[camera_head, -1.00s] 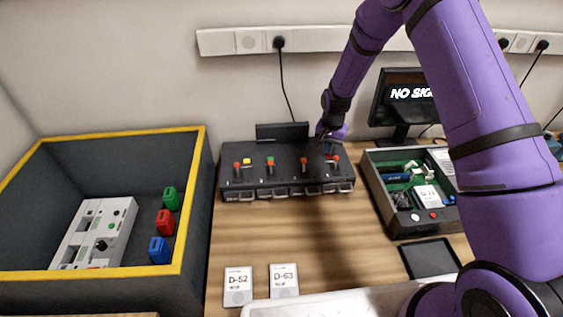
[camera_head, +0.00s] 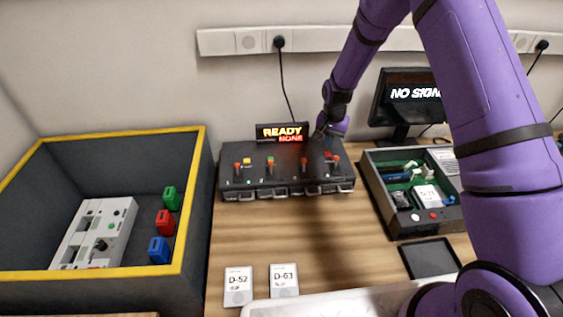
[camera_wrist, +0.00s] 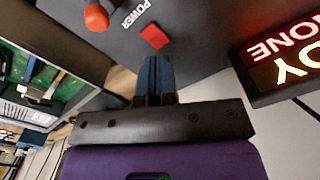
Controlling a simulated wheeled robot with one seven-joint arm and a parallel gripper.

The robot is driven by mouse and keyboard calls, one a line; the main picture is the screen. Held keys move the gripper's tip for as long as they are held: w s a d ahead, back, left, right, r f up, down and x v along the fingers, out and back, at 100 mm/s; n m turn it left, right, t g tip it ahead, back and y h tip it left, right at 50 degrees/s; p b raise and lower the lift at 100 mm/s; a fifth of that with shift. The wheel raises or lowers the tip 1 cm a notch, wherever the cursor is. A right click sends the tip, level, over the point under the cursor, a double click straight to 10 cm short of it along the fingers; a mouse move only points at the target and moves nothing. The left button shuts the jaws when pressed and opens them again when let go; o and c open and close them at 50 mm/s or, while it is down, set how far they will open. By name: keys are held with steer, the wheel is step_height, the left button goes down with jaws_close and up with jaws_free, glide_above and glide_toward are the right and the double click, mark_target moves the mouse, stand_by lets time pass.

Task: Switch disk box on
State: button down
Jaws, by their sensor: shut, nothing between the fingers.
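The disk box (camera_head: 285,180) is a dark box on the table with several red-tipped levers and small buttons on top. Its display (camera_head: 282,133) is lit and reads READY and NONE; part of it shows at the right of the wrist view (camera_wrist: 285,55). In the wrist view a red square button (camera_wrist: 154,37) sits beside the POWER label (camera_wrist: 136,14), with a red-orange lever knob (camera_wrist: 96,17) to its left. My gripper (camera_wrist: 155,62) is shut and empty, its fingertips just short of the red button; contact cannot be told. In the head view my gripper (camera_head: 328,134) is over the box's back right corner.
A yellow-rimmed dark bin (camera_head: 190,225) stands at left. An open green-lined case (camera_head: 400,222) and a NO SIGNAL monitor (camera_head: 405,98) are at right. Cards D-52 (camera_head: 238,286) and D-63 (camera_head: 284,280) and a black tablet (camera_head: 430,258) lie in front. Wood between is clear.

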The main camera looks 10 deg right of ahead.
steer(key=shift+r, duration=1.8)
steer(key=shift+r, duration=0.15)
steer(key=s+d+r+n+t, duration=0.1)
steer(key=s+r, duration=0.4)
steer(key=r, duration=0.4)
steer(key=s+d+r+n+t, duration=0.15)
steer(key=s+r, duration=0.25)
steer(key=r, duration=0.5)
steer(key=s+d+r, duration=0.2)
steer(key=s+r, duration=0.3)
steer(key=r, duration=0.4)
steer(key=s+d+r+n+t, duration=0.1)
steer(key=s+r, duration=0.3)
steer(key=s, duration=0.9)
steer(key=s+d+r+n+t, duration=0.1)
steer(key=s+r, duration=0.4)
steer(key=s, duration=0.8)
steer(key=shift+d+n+t, duration=0.2)
steer(key=shift+n+t, duration=0.15)
steer(key=shift+n, duration=0.4)
